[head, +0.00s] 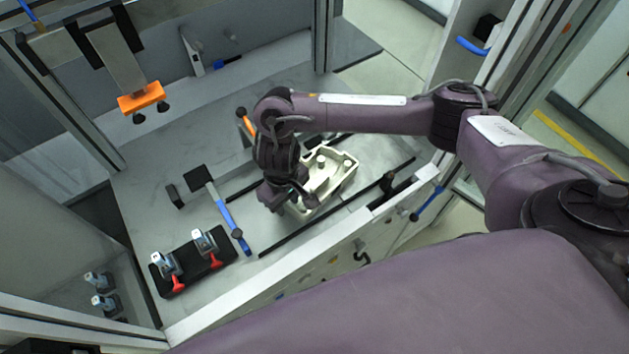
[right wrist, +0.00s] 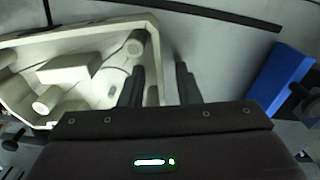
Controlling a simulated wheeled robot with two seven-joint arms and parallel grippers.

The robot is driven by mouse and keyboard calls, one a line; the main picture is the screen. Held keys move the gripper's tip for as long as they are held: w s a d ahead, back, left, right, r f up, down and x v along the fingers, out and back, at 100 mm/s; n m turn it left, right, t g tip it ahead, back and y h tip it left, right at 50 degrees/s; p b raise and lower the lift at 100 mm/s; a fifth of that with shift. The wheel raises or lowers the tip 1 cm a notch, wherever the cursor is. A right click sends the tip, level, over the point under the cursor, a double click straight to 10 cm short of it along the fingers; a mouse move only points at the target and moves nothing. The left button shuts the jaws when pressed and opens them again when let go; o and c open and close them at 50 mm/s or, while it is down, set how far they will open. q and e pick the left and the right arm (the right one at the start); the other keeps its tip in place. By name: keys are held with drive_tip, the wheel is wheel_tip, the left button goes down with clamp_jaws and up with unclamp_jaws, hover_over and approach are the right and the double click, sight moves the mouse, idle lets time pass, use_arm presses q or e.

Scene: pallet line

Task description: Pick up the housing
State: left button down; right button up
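The housing (right wrist: 72,70) is a cream, open-topped tray-like casting with bosses inside. In the head view the housing (head: 338,178) lies on the grey work surface, partly covered by my right gripper (head: 291,202). In the right wrist view my right gripper (right wrist: 160,78) is open at the housing's right-hand wall. One dark finger shows over the inside of the housing and the other outside the wall, with a gap visible beside the wall. Whether either finger touches it I cannot tell. My left gripper is not in view.
A blue-handled bar (head: 227,216) lies left of the housing, and its blue part (right wrist: 282,78) shows at right in the wrist view. A black block (head: 192,263) with red-handled clamps stands front left. Dark rails (head: 330,212) flank the housing. An orange-tipped fixture (head: 141,97) hangs back left.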

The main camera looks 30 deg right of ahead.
drive_tip(key=shift+s, duration=0.1)
drive_tip(key=c, duration=0.5)
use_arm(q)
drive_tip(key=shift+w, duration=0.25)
use_arm(e)
clamp_jaws()
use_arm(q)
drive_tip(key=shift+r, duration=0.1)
